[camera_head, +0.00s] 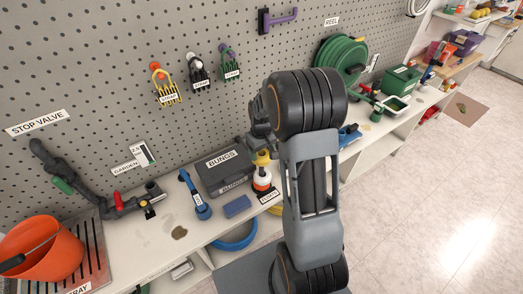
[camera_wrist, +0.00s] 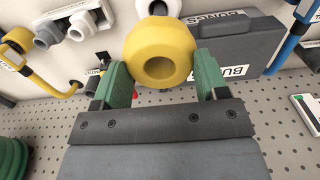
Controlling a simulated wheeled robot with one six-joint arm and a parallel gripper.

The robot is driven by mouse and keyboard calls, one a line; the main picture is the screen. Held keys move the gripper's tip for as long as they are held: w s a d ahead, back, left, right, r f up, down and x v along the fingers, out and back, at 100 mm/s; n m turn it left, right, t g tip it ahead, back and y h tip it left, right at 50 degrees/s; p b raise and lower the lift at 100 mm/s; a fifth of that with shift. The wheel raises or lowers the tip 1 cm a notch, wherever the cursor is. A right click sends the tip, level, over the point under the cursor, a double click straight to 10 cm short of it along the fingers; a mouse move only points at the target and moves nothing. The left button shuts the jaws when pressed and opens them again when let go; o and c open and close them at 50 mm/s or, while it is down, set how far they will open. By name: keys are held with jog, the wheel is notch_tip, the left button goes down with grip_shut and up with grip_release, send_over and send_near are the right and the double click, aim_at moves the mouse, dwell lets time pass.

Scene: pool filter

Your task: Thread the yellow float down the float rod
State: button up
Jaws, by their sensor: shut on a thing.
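The yellow float (camera_wrist: 160,38) is a thick ring with a round hole, held between the green fingertips of my gripper (camera_wrist: 162,74). In the head view the yellow float (camera_head: 262,157) shows just below my gripper, above a white and orange-red stack (camera_head: 262,178) by the FLOATS label. In the wrist view a white round piece (camera_wrist: 172,6) with a dark centre lies beyond the float, at the top edge. The float rod cannot be made out. I cannot tell whether it is inside the float's hole.
A grey BUNGS case (camera_head: 222,172) stands left of the float stack. A blue block (camera_head: 237,206) and a blue tool (camera_head: 197,196) lie on the white bench left of it. The pegboard rises behind.

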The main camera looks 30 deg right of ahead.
aim_at(261, 162)
jog(key=shift+f+b, duration=2.6)
jog(key=shift+f, duration=0.9)
jog(key=o, duration=1.1)
jog(key=shift+r, duration=0.1)
jog(key=shift+r+p, duration=1.85)
jog(key=shift+r, duration=0.65)
notch_tip(261, 162, up, 14)
jog(key=shift+f+b, duration=0.15)
jog(key=shift+b, duration=0.6)
